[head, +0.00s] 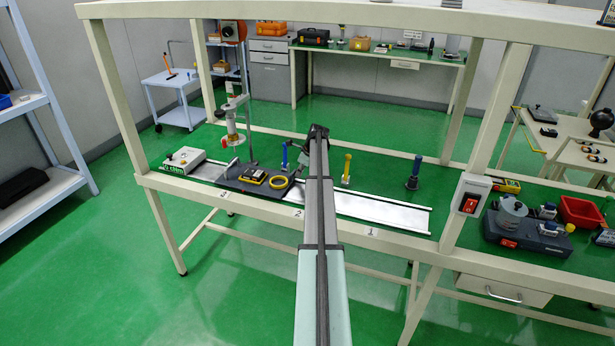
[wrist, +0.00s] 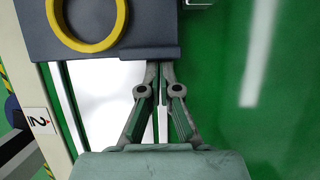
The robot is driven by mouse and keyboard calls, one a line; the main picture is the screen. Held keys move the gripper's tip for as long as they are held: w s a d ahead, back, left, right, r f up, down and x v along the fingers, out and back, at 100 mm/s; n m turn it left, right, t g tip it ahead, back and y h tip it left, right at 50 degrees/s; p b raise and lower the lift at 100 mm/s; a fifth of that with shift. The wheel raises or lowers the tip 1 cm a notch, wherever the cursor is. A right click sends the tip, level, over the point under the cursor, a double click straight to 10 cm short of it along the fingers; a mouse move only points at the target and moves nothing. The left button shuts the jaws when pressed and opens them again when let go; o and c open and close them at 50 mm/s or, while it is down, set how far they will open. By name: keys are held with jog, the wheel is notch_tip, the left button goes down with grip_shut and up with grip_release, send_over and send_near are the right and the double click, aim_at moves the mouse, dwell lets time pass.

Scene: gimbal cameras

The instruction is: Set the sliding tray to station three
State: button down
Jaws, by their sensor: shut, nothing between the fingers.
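The sliding tray (head: 229,178) is a dark grey plate on a pale metal rail (head: 385,211). It lies between the station labels 3 (head: 224,193) and 2 (head: 298,214), and carries a yellow ring (head: 278,182) and a yellow-black device (head: 253,176). Label 1 (head: 372,233) is farther right. My gripper (head: 302,160) is at the tray's right end, partly hidden by my arm. In the wrist view my gripper (wrist: 161,68) is shut and empty, its fingertips at the edge lip of the tray (wrist: 110,53). I cannot tell whether they touch.
A white box (head: 185,160) stands at the rail's left end. A stand with a vertical post (head: 233,120) is behind the tray. Blue (head: 284,155), yellow (head: 347,168) and dark blue (head: 414,172) posts stand behind the rail. The rail right of my gripper is clear.

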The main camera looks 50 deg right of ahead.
aim_at(280, 173)
jog(key=w, duration=0.2)
jog(key=w+a, duration=0.1)
jog(key=w, duration=0.2)
jog(key=w+a, duration=0.1)
jog(key=w, duration=0.1)
jog(key=shift+w, duration=0.4)
jog(key=shift+w+r, duration=0.1)
